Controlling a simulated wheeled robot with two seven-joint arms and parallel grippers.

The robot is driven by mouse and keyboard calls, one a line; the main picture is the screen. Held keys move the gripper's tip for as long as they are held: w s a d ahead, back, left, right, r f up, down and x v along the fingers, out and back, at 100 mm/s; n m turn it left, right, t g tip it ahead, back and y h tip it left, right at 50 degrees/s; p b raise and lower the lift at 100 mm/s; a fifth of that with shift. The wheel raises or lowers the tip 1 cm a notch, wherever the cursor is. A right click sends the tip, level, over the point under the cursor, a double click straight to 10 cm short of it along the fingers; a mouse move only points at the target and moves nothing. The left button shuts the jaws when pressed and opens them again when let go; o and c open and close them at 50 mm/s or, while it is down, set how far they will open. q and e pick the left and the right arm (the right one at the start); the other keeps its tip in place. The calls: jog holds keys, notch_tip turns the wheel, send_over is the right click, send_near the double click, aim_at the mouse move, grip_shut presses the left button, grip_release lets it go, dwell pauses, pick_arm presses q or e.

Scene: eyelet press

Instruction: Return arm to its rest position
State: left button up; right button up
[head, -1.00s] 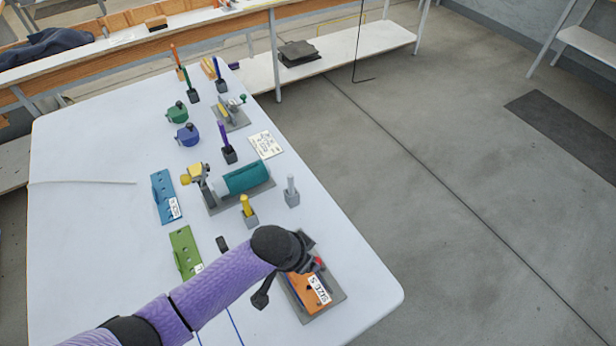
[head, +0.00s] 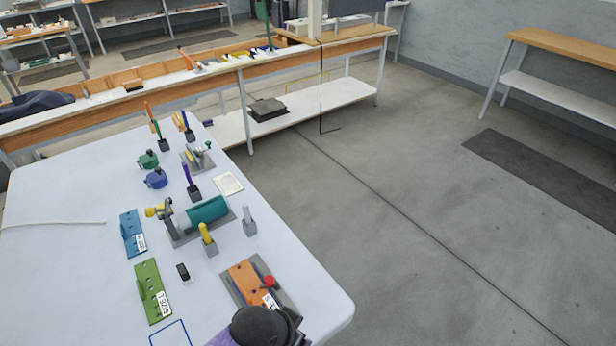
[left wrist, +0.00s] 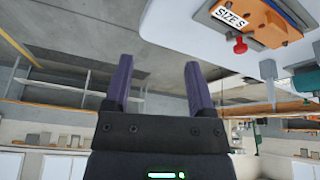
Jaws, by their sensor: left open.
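My right gripper is in neither view.
The white table (head: 60,270) holds a green plate (head: 152,292), a blue plate (head: 132,233), a teal cylinder device (head: 206,212), and several upright pegs and small tools. A long bench (head: 230,72) stands behind. Open grey floor (head: 430,230) lies to the right.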

pick_arm(q)
jog(key=s+a+r+n+y, duration=0.1)
jog(key=s+a+r+n, duration=0.25)
jog(key=s+a, duration=0.25)
jog(key=s+a+r+n+y, duration=0.2)
jog(key=s+a+r, duration=0.2)
jog(key=s+a, duration=0.2)
notch_tip(320, 180, down, 25)
jog(key=s+g+b, duration=0.1)
jog(key=s+b, duration=0.2)
jog(key=b, duration=0.4)
jog(key=s+a+f+g+b, duration=0.1)
jog(key=s+a+f+b, duration=0.2)
jog(key=s+f, duration=1)
notch_tip(320, 180, down, 4)
jog(key=m+b, duration=0.1)
jog(key=b, duration=0.2)
jog(key=shift+g, duration=0.4)
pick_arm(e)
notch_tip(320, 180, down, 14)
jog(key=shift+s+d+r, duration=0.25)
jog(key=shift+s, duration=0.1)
pick_arm(q)
jog(key=shift+a, duration=0.15)
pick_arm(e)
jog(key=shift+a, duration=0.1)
pick_arm(q)
jog(key=shift+s, duration=0.15)
